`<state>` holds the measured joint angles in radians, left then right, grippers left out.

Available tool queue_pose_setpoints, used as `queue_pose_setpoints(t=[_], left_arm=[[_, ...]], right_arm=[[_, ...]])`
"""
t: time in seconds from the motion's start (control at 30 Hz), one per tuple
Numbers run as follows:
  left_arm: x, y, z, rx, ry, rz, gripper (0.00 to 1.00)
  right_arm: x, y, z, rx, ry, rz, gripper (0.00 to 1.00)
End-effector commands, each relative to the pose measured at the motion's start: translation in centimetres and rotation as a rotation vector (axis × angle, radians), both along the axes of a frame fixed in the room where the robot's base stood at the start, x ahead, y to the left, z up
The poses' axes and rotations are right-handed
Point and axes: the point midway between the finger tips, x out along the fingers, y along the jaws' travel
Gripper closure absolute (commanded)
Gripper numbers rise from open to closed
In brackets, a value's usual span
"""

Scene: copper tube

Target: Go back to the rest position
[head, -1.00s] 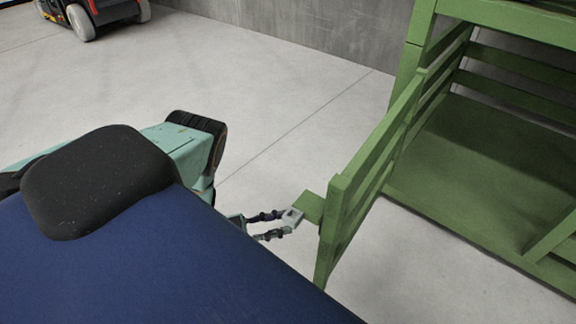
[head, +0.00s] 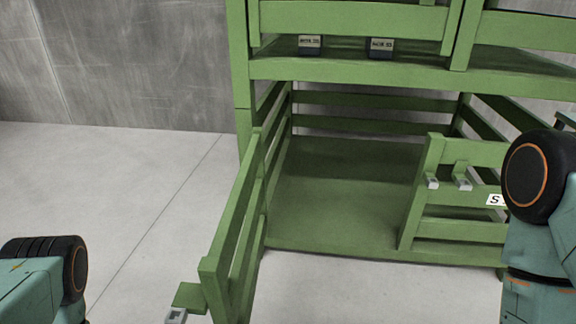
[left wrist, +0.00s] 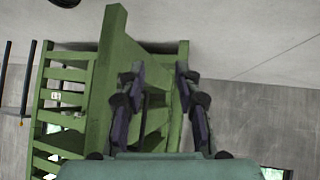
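A green slatted rack (head: 340,195) fills the middle and right of the head view. Its left door (head: 235,230) stands swung outward, with a green handle block (head: 190,296) on it. My left gripper (head: 176,316) shows only a grey fingertip at the bottom edge, close beside that block. In the left wrist view my left gripper (left wrist: 157,72) has its fingers apart, with the door's green boards (left wrist: 155,118) beyond. The right door (head: 455,205) has a green handle block (head: 461,169). My right gripper (head: 448,184) shows two grey fingertips apart near it; its links are hidden.
Two small dark labelled boxes (head: 310,45) (head: 381,47) sit on the rack's upper shelf. The lower shelf floor is bare. Concrete floor (head: 130,190) left of the rack is clear up to the grey wall (head: 150,65).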

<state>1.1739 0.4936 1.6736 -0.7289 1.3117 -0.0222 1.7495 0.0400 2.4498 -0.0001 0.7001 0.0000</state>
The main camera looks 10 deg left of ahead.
Motion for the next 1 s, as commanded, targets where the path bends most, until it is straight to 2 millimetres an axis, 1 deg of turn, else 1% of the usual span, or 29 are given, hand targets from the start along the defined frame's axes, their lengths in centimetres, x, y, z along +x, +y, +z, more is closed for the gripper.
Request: queue_pose_setpoints(t=[0.03, 0.07, 0.1, 0.17, 0.2, 0.27, 0.3, 0.37, 0.4, 0.47, 0.5, 0.57, 0.6, 0.7, 0.8, 1.0], left_arm=[[-1.6, -1.4, 0.4, 0.000, 0.107, 0.036, 0.67], [-2.6, -2.1, 0.5, 0.004, 0.175, 0.059, 0.67], [-4.1, -3.0, 0.9, 0.010, 0.263, 0.087, 0.67], [-6.5, -4.4, 1.9, 0.018, 0.393, 0.122, 0.67], [-8.1, -5.3, 2.9, 0.026, 0.475, 0.141, 0.67], [-10.5, -6.6, 4.8, 0.040, 0.595, 0.165, 0.67], [-12.1, -7.3, 6.4, 0.053, 0.669, 0.179, 0.67], [-14.4, -8.2, 9.1, 0.076, 0.772, 0.197, 0.67], [-15.7, -8.7, 11.1, 0.093, 0.831, 0.205, 0.67], [-17.2, -9.1, 14.2, 0.124, 0.897, 0.212, 0.67], [-17.9, -9.3, 16.2, 0.145, 0.926, 0.215, 0.67], [-17.8, -9.4, 18.6, 0.170, 0.929, 0.209, 0.67], [-17.3, -9.5, 19.7, 0.179, 0.916, 0.198, 0.67], [-15.3, -9.8, 21.1, 0.192, 0.868, 0.172, 0.67], [-14.1, -9.8, 21.6, 0.193, 0.840, 0.167, 0.67], [-13.8, -9.8, 21.5, 0.191, 0.834, 0.167, 0.67]], right_arm=[[0.0, 0.0, 0.9, 0.000, 0.000, 0.000, 0.60], [0.0, 0.0, 1.2, 0.000, 0.000, 0.000, 0.60], [0.0, 0.0, 1.7, 0.000, 0.000, 0.000, 0.60], [0.0, 0.0, 2.4, 0.000, 0.000, 0.000, 0.60], [0.0, 0.0, 2.9, 0.000, 0.000, 0.000, 0.60], [0.0, 0.0, 3.7, 0.000, 0.000, 0.000, 0.60], [0.0, 0.0, 4.2, 0.000, 0.000, 0.000, 0.60], [0.0, 0.0, 5.1, 0.000, 0.000, 0.000, 0.60], [0.0, 0.0, 5.7, 0.000, 0.000, 0.000, 0.60], [0.0, 0.0, 6.7, 0.000, 0.000, 0.000, 0.60], [0.0, 0.0, 7.3, 0.000, -0.001, 0.000, 0.60], [0.0, 0.0, 8.1, 0.000, -0.001, 0.000, 0.60], [0.0, 0.0, 8.5, 0.000, -0.001, 0.000, 0.60], [0.0, 0.0, 9.1, 0.000, -0.001, 0.000, 0.60], [0.0, 0.0, 9.3, 0.000, -0.001, 0.000, 0.60], [0.0, 0.0, 9.2, 0.000, 0.000, 0.000, 0.60]])
